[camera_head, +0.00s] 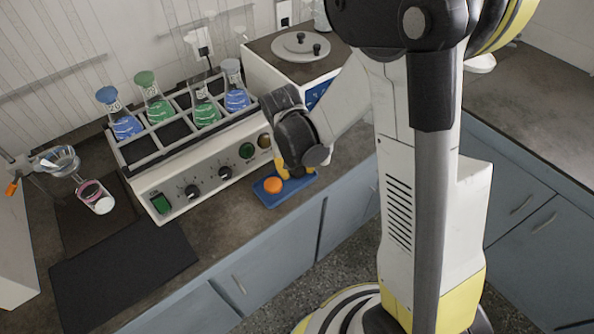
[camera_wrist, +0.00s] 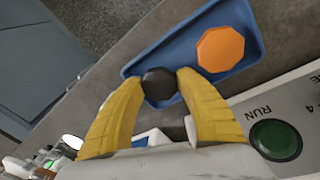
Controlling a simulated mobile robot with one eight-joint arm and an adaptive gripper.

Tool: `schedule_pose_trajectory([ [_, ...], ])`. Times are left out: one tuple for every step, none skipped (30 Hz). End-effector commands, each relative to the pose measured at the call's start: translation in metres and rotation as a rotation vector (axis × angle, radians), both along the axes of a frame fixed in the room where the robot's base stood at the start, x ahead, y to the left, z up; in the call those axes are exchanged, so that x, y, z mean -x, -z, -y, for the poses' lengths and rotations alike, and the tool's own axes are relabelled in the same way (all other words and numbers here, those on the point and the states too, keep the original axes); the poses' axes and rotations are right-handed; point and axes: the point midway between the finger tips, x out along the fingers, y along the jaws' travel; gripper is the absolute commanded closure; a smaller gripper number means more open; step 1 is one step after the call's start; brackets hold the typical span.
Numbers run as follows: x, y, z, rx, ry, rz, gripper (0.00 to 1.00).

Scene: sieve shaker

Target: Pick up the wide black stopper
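The wide black stopper (camera_wrist: 159,84) is a dark round piece between the yellow fingertips of my gripper (camera_wrist: 161,82) in the wrist view. A fingertip meets it on each side, with no clear gap, so the gripper looks shut on it. In the head view my gripper (camera_head: 290,172) points down at the blue tray (camera_head: 268,200), and the arm and fingers largely hide the stopper.
An orange stopper (camera_wrist: 220,49) lies in the tray beside the black one. The shaker (camera_head: 207,185), with several flasks in its rack, stands just left of the tray. A white box with a round lid (camera_head: 300,46) stands behind. The counter's front edge is close to the tray.

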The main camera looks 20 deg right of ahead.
Motion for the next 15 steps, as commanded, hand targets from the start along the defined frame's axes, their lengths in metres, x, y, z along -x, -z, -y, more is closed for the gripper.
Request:
schedule_pose_trajectory([
  [0.0000, -0.0001, 0.0000, 0.000, 0.000, 0.000, 0.77],
  [0.0000, -0.0001, -0.0001, 0.000, 0.000, 0.000, 0.79],
  [0.0000, -0.0001, -0.0001, 0.000, 0.000, 0.000, 0.80],
  [0.0000, -0.0001, -0.0001, 0.000, 0.000, 0.000, 0.80],
  [0.0000, -0.0001, -0.0001, 0.000, 0.000, 0.000, 0.80],
  [0.0000, -0.0001, -0.0001, 0.000, 0.000, 0.000, 0.80],
  [0.0000, -0.0001, -0.0001, 0.000, 0.000, 0.000, 0.80],
  [0.0000, -0.0001, -0.0001, 0.000, 0.000, 0.000, 0.80],
  [0.0000, 0.0000, -0.0001, 0.000, 0.000, 0.000, 0.80],
  [0.0000, 0.0000, -0.0001, 0.000, 0.000, 0.000, 0.80],
  [0.0000, -0.0002, -0.0001, 0.000, 0.000, 0.000, 0.80],
  [0.0000, -0.0008, -0.0001, 0.000, 0.000, 0.000, 0.80],
  [0.0000, -0.0016, -0.0001, 0.000, 0.000, 0.000, 0.80],
  [0.0000, -0.0029, -0.0001, 0.000, 0.000, 0.000, 0.80],
  [0.0000, -0.0054, -0.0002, 0.000, 0.000, 0.000, 0.80],
])
